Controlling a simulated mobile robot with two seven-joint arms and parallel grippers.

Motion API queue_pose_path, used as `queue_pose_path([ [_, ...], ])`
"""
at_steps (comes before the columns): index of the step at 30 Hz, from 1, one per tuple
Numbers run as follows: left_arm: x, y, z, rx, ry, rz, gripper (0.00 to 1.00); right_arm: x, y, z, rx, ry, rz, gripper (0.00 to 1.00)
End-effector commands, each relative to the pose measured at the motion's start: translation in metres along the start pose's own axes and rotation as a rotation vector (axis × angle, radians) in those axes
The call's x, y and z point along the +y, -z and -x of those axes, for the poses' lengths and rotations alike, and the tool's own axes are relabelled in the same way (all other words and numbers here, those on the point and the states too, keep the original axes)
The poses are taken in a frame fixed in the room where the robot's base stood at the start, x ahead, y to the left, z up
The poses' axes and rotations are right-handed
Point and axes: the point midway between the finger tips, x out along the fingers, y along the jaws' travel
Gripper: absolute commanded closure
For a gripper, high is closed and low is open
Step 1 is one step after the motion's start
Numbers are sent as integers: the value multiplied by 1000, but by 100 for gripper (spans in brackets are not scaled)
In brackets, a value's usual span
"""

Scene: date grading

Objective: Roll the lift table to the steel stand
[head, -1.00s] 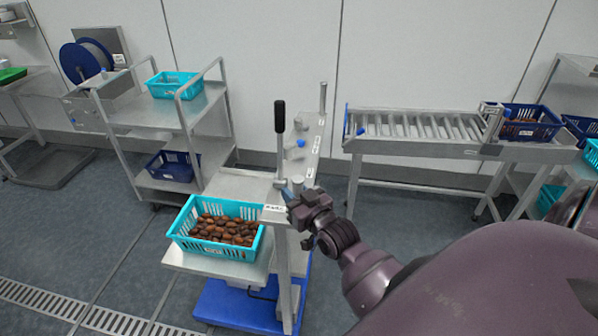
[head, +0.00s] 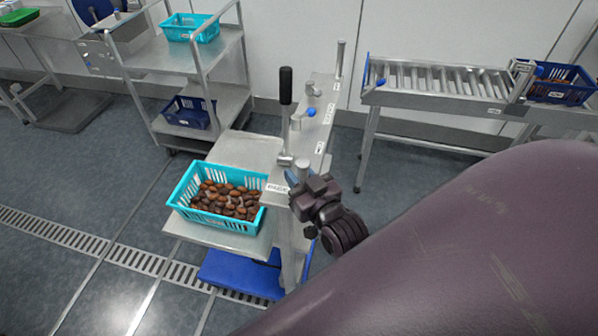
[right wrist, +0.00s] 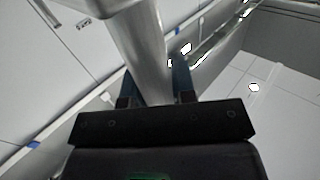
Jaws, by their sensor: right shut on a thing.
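The lift table has a steel top (head: 195,232) and a blue base (head: 238,275). A turquoise crate (head: 190,215) full of brown dates stands on the top. Beside it runs a narrow steel strip (head: 318,130) with white labels, knobs and a black-handled lever (head: 286,88). My right gripper (head: 302,176) is at the strip's near end, around a short upright steel post. In the right wrist view my right gripper (right wrist: 155,95) is shut on this round post (right wrist: 143,50), which stands between its fingers. I cannot tell which thing is the steel stand. My left gripper is not in view.
A shelf cart (head: 150,60) with a turquoise crate (head: 190,28) and a navy crate (head: 188,112) stands behind left. A roller conveyor (head: 440,78) with a navy crate (head: 560,92) stands behind right. A floor drain (head: 80,235) crosses the front left; open floor lies left.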

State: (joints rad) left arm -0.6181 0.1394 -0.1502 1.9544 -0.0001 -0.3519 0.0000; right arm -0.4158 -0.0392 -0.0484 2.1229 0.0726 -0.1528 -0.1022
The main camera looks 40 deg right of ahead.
Motion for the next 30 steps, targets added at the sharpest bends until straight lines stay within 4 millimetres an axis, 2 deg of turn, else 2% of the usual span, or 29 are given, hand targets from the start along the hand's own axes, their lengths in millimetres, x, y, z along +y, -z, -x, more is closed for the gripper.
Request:
queue_pose_path([
  [3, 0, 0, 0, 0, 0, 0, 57, 0, 0, 0, 2, 1, 0, 100],
  [4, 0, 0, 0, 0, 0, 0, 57, 0, 0, 0, 2, 1, 0, 74],
  [9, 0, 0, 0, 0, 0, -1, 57, 0, 0, 0, 1, 1, 0, 50],
  [20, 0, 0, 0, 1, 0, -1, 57, 0, -1, 4, 0, 1, 0, 50],
  [23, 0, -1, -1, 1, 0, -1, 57, 0, -2, 12, -1, 0, 1, 50],
  [30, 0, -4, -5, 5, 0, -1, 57, 0, -2, 48, -3, 0, 1, 50],
])
